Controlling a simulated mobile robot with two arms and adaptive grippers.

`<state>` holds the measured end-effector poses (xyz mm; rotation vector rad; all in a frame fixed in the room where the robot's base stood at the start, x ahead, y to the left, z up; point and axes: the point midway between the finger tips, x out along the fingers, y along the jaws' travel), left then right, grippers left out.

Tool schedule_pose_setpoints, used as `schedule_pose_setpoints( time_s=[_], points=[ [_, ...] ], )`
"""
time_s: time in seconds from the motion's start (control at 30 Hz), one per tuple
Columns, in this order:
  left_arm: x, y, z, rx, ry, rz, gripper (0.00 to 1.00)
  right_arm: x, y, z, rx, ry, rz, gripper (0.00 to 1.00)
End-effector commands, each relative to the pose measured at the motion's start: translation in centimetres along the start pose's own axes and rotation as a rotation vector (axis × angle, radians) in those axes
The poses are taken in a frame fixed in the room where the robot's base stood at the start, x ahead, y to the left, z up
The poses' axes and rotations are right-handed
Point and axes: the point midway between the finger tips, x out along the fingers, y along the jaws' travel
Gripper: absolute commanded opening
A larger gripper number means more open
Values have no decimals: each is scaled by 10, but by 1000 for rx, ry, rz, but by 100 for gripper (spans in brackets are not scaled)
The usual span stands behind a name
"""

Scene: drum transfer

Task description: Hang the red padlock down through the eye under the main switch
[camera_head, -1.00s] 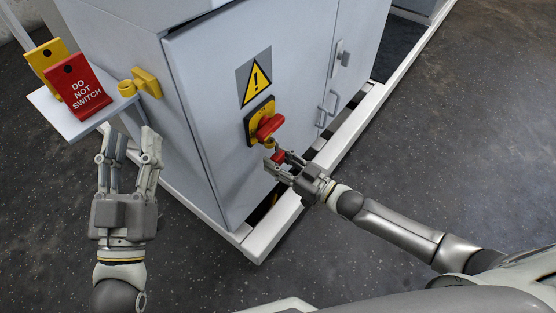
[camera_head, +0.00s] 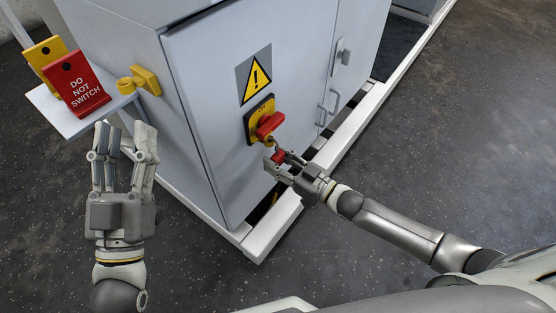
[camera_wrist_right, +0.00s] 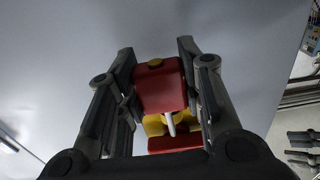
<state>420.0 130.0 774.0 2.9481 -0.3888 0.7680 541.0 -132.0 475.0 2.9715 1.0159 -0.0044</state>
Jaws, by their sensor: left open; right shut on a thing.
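The main switch has a red handle (camera_head: 268,124) on a yellow plate (camera_head: 256,113), on the grey cabinet door. A small yellowish eye (camera_head: 270,142) sits under it. My right gripper (camera_head: 277,162) is shut on the red padlock (camera_head: 279,156) just below the eye. In the right wrist view the padlock body (camera_wrist_right: 160,86) is between the fingers (camera_wrist_right: 155,75), and its pale shackle (camera_wrist_right: 169,124) points toward the switch's yellow plate (camera_wrist_right: 154,125). I cannot tell whether the shackle is in the eye. My left gripper (camera_head: 122,135) is open and empty, left of the cabinet.
A small shelf (camera_head: 50,105) at the left holds a red "DO NOT SWITCH" tag (camera_head: 79,85) and a yellow tag (camera_head: 42,52). A yellow fitting (camera_head: 142,80) sticks out from the cabinet side. A white plinth (camera_head: 270,228) runs along the cabinet's foot. The floor at right is clear.

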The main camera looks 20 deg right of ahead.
Motion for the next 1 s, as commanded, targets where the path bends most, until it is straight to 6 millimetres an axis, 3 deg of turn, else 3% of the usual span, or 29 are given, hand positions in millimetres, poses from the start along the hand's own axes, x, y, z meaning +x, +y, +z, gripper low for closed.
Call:
schedule_pose_setpoints(
  time_s=[0.03, 0.07, 0.23, 0.67, 1.0],
  points=[
    [0, 0, -1, -1, 5, 0, 41, 0, 0, 0, 0, 1, 0, 11],
    [0, 0, -2, -1, 9, 0, 41, 0, 0, 0, 0, 2, 0, 37],
    [0, 0, -3, -1, 13, 1, 41, 0, 0, 0, 0, 1, 0, 59],
    [1, 0, -2, -1, 9, 0, 41, -6, 0, 1, 0, -1, 0, 60],
    [0, 0, -2, -1, 8, 0, 41, -64, -1, 2, 2, -5, -1, 60]
  ],
)
